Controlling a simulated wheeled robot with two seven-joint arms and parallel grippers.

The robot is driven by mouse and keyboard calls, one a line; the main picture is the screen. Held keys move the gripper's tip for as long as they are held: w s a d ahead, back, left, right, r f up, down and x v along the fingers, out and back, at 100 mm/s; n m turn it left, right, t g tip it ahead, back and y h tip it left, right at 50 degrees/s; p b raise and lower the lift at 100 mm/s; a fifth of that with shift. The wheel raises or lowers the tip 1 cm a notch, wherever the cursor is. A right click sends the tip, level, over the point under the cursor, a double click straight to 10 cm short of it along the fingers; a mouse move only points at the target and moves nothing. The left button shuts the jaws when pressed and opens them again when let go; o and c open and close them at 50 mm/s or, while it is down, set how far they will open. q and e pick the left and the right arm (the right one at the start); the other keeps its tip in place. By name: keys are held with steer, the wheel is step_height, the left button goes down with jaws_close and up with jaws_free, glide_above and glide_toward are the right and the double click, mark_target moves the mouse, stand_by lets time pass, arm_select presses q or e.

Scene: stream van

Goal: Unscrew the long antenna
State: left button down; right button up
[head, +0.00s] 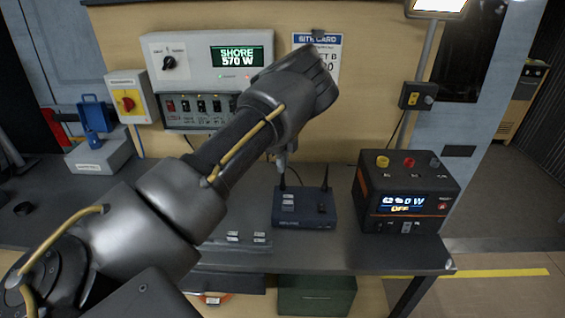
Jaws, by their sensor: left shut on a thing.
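A dark blue router (307,217) sits on the bench with two thin black antennas standing up from its back edge. The right antenna (326,176) stands free. The left antenna (283,179) rises into my left gripper (282,163), which points down over the back left of the router. The gripper is shut on the upper part of this antenna. My forearm and wrist hide most of the gripper and the antenna's top, so I cannot tell the antennas' full lengths apart. My right gripper is not in view.
A black power unit (407,192) with a lit display stands right of the router. A white shore-power panel (205,60) and a site card (320,50) are on the wall behind. The dark bench top (345,252) is clear in front of the router.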

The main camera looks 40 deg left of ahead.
arm_select(q)
steer(key=shift+r+n+p, duration=0.1)
steer(key=shift+n+p, duration=0.35)
steer(key=shift+n, duration=1.15)
steer(key=shift+p, duration=0.3)
steer(key=shift+n+p, duration=0.4)
steer(key=shift+n, duration=1.6)
